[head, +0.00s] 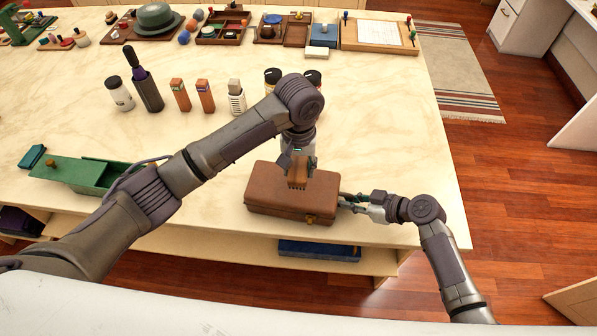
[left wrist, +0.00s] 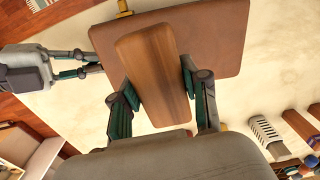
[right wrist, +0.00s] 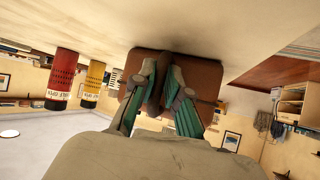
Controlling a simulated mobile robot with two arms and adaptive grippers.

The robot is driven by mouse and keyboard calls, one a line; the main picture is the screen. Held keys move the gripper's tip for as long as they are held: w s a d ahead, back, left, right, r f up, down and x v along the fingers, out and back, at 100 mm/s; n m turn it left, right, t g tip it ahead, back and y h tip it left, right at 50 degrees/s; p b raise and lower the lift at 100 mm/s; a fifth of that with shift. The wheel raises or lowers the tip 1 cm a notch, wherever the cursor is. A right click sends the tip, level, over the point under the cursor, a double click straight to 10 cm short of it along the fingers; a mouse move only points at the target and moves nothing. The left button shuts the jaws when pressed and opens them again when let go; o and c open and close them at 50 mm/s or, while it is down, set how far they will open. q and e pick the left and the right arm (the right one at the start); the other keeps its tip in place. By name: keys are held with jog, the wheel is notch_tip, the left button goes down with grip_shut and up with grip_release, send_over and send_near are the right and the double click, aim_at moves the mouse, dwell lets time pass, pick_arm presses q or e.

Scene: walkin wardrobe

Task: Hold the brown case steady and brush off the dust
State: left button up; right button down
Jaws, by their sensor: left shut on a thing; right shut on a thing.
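The brown case (head: 265,192) lies flat near the front right of the pale table, its brass fitting facing front. My left gripper (head: 298,163) is above it, shut on a brown wooden brush (head: 298,180) whose bristles point down at the lid. The left wrist view shows the brush (left wrist: 150,70) between both fingers, over the case (left wrist: 215,35). My right gripper (head: 350,203) is at the case's right end; in the right wrist view its fingers (right wrist: 158,95) close on a brown part of the case (right wrist: 198,75), perhaps its handle. I cannot make out dust.
Behind the case stand a white bottle (head: 119,94), a dark bottle (head: 147,90), orange-brown blocks (head: 180,96) and a grey one (head: 236,98). An open green box (head: 95,174) is at left. Trays line the far edge. The table's right edge is close to the case.

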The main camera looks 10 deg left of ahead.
pick_arm(q)
jog(key=shift+r, duration=0.95)
pick_arm(e)
jog(key=shift+s+f, duration=0.1)
jog(key=shift+f, duration=0.1)
jog(key=c, duration=1.3)
grip_release()
pick_arm(q)
jog(key=shift+w, duration=0.1)
pick_arm(e)
jog(key=shift+o, duration=1)
jog(key=shift+r, duration=0.1)
